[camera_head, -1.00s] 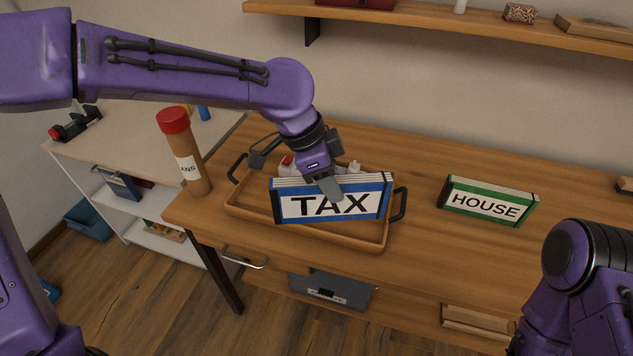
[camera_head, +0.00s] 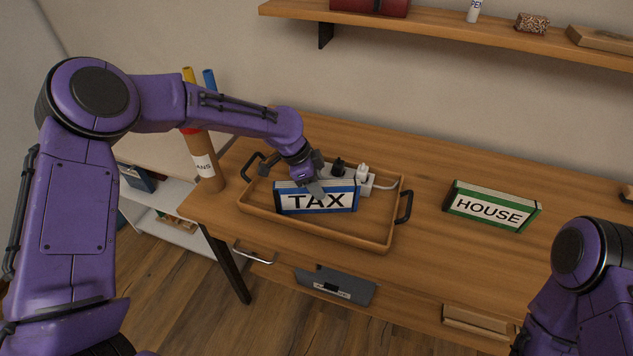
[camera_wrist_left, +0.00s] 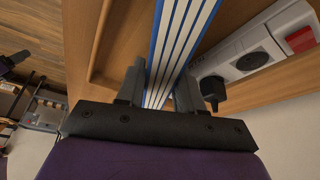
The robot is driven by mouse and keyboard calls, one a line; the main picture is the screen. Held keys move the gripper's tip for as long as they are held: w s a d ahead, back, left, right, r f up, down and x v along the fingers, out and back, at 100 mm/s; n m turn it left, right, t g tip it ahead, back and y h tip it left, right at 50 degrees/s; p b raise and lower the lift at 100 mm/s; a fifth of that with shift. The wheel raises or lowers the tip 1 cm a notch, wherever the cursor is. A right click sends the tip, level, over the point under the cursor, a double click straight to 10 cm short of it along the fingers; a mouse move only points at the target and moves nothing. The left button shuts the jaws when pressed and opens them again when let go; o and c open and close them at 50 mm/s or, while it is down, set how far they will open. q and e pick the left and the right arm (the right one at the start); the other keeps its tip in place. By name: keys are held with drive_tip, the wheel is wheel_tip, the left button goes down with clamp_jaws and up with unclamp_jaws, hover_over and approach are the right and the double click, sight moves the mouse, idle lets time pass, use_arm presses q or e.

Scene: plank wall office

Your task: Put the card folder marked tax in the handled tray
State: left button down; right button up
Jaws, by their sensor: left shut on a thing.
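The blue card folder marked TAX (camera_head: 335,203) stands upright inside the left part of the handled tray (camera_head: 365,238), its label facing me. I cannot tell whether its lower edge touches the tray floor. My left gripper (camera_head: 316,188) is shut on the folder's top edge. In the left wrist view the folder (camera_wrist_left: 182,45) runs between the two fingers (camera_wrist_left: 158,88). The wooden tray has two black handles and sits on the desk. My right gripper is out of view; only part of my right arm shows at the lower right.
A white power strip (camera_head: 366,180) with a black plug lies in the tray behind the folder. A green HOUSE folder (camera_head: 491,207) stands on the desk to the right. A brown tube (camera_head: 204,160) stands left of the tray. The desk between tray and HOUSE folder is clear.

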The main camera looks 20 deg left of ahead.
use_arm(q)
drive_tip(key=shift+s, duration=0.1)
drive_tip(key=c, duration=0.7)
unclamp_jaws()
drive_tip(key=shift+f, duration=0.1)
drive_tip(key=b+v, duration=0.1)
drive_tip(key=v, duration=1.1)
drive_tip(key=shift+r, duration=0.2)
